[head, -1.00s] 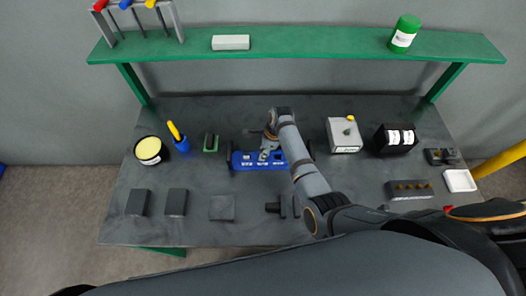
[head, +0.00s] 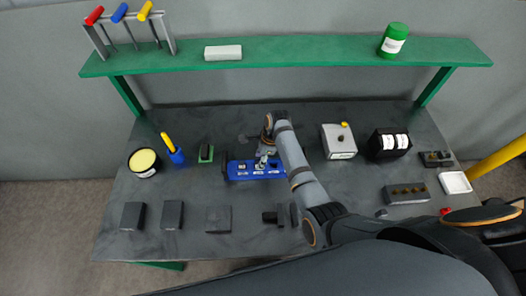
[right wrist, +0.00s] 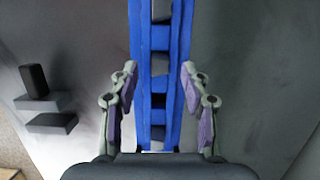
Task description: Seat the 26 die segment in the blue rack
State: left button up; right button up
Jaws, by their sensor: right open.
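The blue rack (head: 240,171) lies near the middle of the dark table, with white labels on its front too small to read. My right gripper (head: 265,160) is over the rack. In the right wrist view the gripper (right wrist: 159,88) is open, with one finger on each side of the rack (right wrist: 143,55) and nothing visibly clamped between them. The rack shows a row of grey and dark openings; I cannot tell which hold segments. I cannot pick out the 26 die segment by its number. My left gripper is not in view.
Dark blocks (head: 133,215) stand along the front left. A green shelf (head: 300,49) spans the back.

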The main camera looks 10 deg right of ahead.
aim_at(266, 166)
jog(key=v, duration=0.9)
